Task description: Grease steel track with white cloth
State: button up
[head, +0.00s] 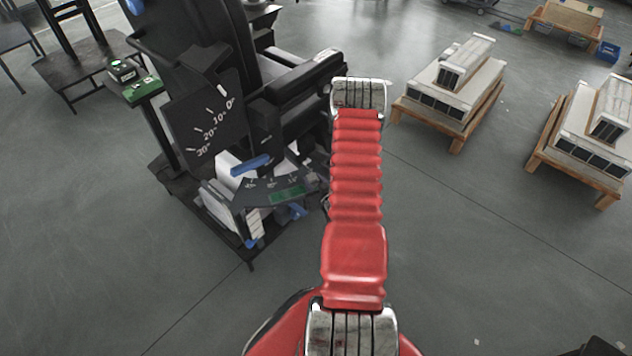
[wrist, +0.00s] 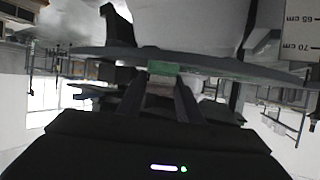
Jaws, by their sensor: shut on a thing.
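My gripper (wrist: 162,82) shows in the wrist view as two dark fingers. They come together below a green patch (wrist: 163,68) on a curved grey plate (wrist: 105,52). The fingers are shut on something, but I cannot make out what. In the head view my red arm hides most of the gripper. The dark plate with scale marks (head: 258,192) and a green label (head: 287,195) is just left of my arm, low on the black column unit (head: 205,120). White pieces (head: 229,166) sit by that plate; I cannot tell if one is a cloth. I cannot pick out a steel track.
A green-topped stand (head: 142,91) with a button box (head: 123,70) is at the left. White units on wooden pallets (head: 452,122) stand at the right. A dark table (head: 80,66) is at the back left.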

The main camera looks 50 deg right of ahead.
aim_at(298, 192)
jog(key=shift+w+a, duration=0.4)
jog(key=shift+a, duration=0.35)
jog(key=shift+a, duration=0.1)
jog(key=shift+w+a+f, duration=0.1)
jog(key=shift+w+a, duration=0.25)
jog(key=shift+a, duration=0.35)
jog(key=shift+w+a+f, duration=0.1)
jog(key=shift+w+a, duration=0.2)
jog(key=shift+a, duration=0.4)
jog(key=shift+a, duration=0.15)
jog(key=shift+w+a, duration=0.25)
jog(key=shift+a, duration=0.15)
jog(key=shift+w+a+r, duration=0.1)
jog(key=shift+w+a, duration=0.15)
jog(key=shift+a, duration=0.2)
jog(key=shift+w+a, duration=0.2)
jog(key=shift+a, duration=0.25)
jog(key=shift+w+a+r, duration=0.1)
jog(key=shift+w+a, duration=0.3)
jog(key=shift+a, duration=0.25)
jog(key=shift+w+a+r, duration=0.1)
jog(key=shift+w+a, duration=0.25)
jog(key=shift+a, duration=0.3)
